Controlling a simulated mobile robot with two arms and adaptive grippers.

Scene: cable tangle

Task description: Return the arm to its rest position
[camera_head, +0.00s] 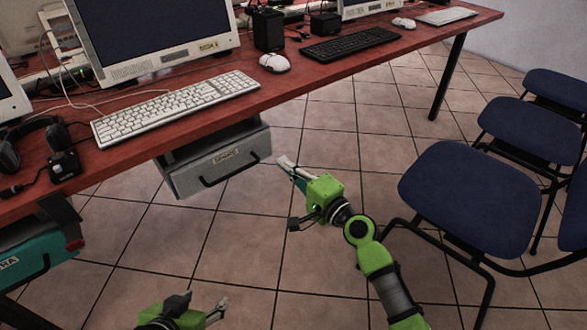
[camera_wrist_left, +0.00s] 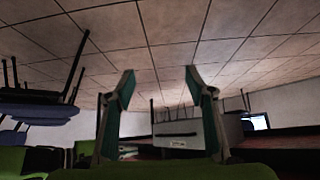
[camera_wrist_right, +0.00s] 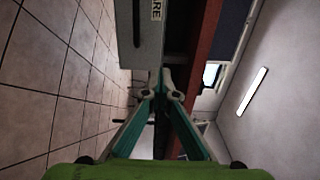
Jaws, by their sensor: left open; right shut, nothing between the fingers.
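My right gripper (camera_head: 288,168) reaches out over the tiled floor in the head view, just right of a grey drawer unit under the desk. Its fingers are shut with nothing between them, as the right wrist view (camera_wrist_right: 163,85) also shows. I cannot tell whether its tips touch the drawer unit. My left gripper (camera_head: 212,312) is low at the bottom edge of the head view, partly cut off. In the left wrist view (camera_wrist_left: 158,82) its two fingers stand wide apart and empty.
The red desk (camera_head: 290,98) carries a white keyboard (camera_head: 175,105), a white mouse (camera_head: 275,62), a black keyboard (camera_head: 350,44) and monitors. The grey drawer unit (camera_head: 190,182) hangs beneath. Blue chairs (camera_head: 470,195) stand close on the right. Open floor (camera_head: 240,250) lies between.

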